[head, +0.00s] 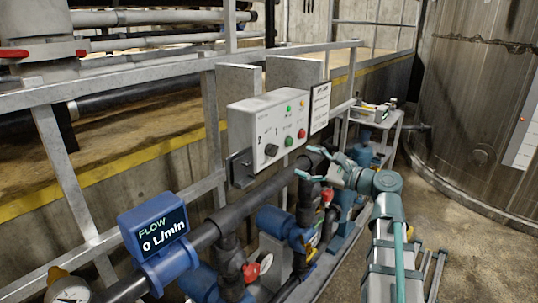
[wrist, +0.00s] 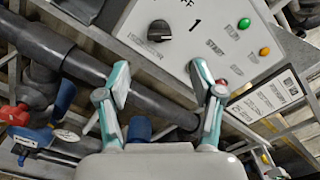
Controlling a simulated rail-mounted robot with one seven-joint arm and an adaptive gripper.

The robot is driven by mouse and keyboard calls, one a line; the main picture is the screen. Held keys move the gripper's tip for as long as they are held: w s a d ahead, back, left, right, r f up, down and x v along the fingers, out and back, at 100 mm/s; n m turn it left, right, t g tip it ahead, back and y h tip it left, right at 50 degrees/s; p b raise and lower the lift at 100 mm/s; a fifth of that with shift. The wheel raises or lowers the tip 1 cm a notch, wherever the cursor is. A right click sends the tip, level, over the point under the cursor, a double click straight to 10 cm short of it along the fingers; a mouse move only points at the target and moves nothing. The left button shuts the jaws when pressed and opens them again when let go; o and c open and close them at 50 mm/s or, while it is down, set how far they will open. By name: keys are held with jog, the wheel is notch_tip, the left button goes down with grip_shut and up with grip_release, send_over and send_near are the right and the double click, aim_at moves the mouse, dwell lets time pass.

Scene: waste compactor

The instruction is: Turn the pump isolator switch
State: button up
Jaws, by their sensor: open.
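The grey-white control box (head: 250,112) is mounted on the railing in the middle of the head view. Its black rotary isolator knob (head: 271,150) sits at the lower front of the panel. In the wrist view the knob (wrist: 159,31) is near the top centre, with "FF" and "1" printed beside it and small lettering below. The knob's exact setting is hard to read. My gripper (head: 314,163) is open and empty, below and right of the box in the head view. In the wrist view its spread fingers (wrist: 159,80) are apart from the knob, which shows beyond them.
Green (head: 289,142) and red (head: 301,133) buttons and lamps sit right of the knob. A dark horizontal pipe (head: 268,191) runs below the box. A blue flow meter (head: 155,232) reads 0 L/min. Red-handled valves (head: 251,272) and a framed notice (head: 320,106) are nearby.

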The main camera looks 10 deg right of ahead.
aim_at(277, 151)
jog(key=p+x, duration=0.3)
jog(key=x, duration=0.7)
jog(key=shift+r, duration=0.1)
jog(key=shift+w+a+p, duration=0.25)
jog(key=shift+w+p, duration=0.05)
jog(key=shift+p, duration=0.05)
jog(key=c, duration=1.2)
jog(key=shift+o, duration=0.3)
